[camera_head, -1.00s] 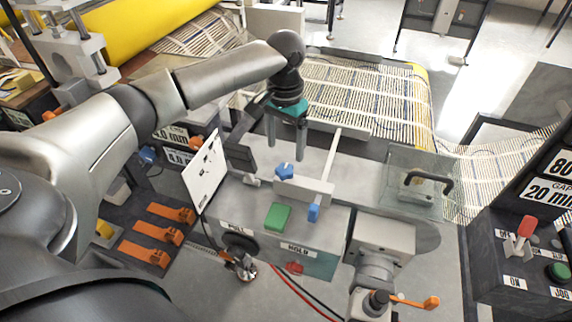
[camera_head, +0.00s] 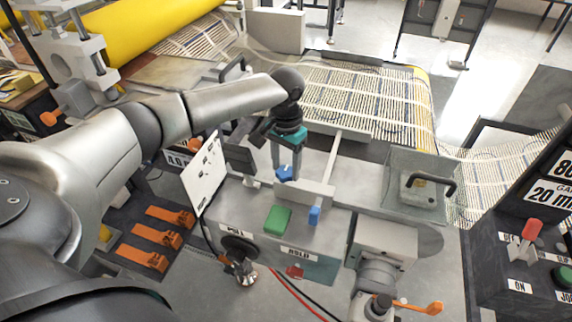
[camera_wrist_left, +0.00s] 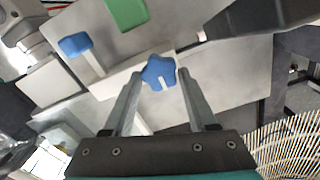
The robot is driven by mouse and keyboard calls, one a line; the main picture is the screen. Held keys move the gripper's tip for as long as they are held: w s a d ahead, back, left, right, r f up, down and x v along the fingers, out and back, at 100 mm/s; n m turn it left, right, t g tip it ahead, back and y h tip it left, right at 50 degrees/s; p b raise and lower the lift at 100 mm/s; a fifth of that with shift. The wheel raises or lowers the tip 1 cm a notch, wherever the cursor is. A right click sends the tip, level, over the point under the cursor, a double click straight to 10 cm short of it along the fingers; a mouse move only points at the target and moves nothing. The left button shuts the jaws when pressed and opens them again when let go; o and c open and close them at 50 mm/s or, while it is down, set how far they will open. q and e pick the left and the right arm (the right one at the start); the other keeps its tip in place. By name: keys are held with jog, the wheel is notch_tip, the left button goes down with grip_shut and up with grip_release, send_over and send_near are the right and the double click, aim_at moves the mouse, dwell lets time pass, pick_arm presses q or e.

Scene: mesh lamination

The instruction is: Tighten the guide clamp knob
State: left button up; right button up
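The guide clamp knob (camera_head: 284,174) is a blue star-shaped knob on the grey guide bar (camera_head: 312,190) of the machine table. My left gripper (camera_head: 286,172) points down over it, one finger on each side. In the left wrist view the knob (camera_wrist_left: 158,73) sits between the two fingertips (camera_wrist_left: 160,77). The fingers are spread and look close to its sides; I cannot tell whether either touches it. My right gripper is in neither view.
A green block (camera_head: 278,219) and a smaller blue handle (camera_head: 314,215) are just in front of the knob. A white panel (camera_head: 204,172) stands to the left. A clear cover with a black handle (camera_head: 431,182) is to the right.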

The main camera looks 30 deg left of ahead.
pick_arm(q)
grip_shut()
jog(key=shift+r+m+p, duration=0.15)
jog(key=shift+m+p, duration=0.25)
jog(key=shift+p, duration=0.4)
jog(key=m+p, duration=0.3)
jog(key=p, duration=0.1)
jog(key=shift+d+r, duration=0.1)
jog(key=m+p, duration=0.2)
jog(key=shift+m, duration=0.4)
jog(key=m+p, duration=0.1)
jog(key=m, duration=0.1)
jog(key=shift+m, duration=0.3)
jog(key=m+p, duration=0.1)
jog(key=m, duration=0.1)
jog(key=shift+d+m, duration=0.1)
jog(key=shift+m, duration=0.3)
jog(key=m, duration=0.2)
jog(key=shift+s+m+p, duration=0.1)
jog(key=shift+m+p, duration=0.2)
jog(key=shift+p, duration=0.05)
jog(key=shift+f+m, duration=0.2)
jog(key=shift+m, duration=1.6)
